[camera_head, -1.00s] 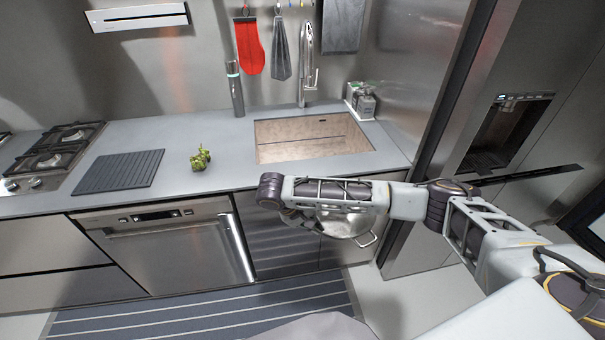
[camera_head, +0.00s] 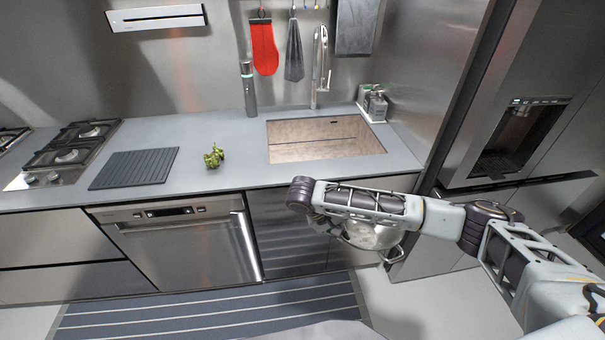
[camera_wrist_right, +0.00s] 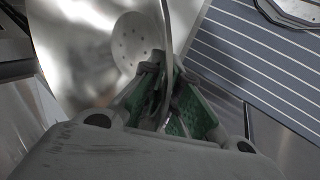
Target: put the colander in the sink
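The metal colander (camera_head: 372,236) hangs below my right forearm in the head view, in front of the counter and lower than its top. In the right wrist view, the shiny colander (camera_wrist_right: 85,45) with its perforated patch fills the upper left. My right gripper (camera_wrist_right: 168,88) has green-padded fingers closed on the colander's rim. In the head view the right fingers are hidden behind the arm. The sink (camera_head: 325,152) is a rectangular basin with a brownish inside, set in the counter beyond the colander, and it looks empty. My left gripper is in neither view.
A tall faucet (camera_head: 319,65) stands behind the sink. A small caddy (camera_head: 373,103) stands at its back right. A green vegetable (camera_head: 214,156) and a ridged dark mat (camera_head: 134,169) lie left on the counter. The fridge (camera_head: 500,150) stands right. A striped runner (camera_head: 210,312) covers the floor.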

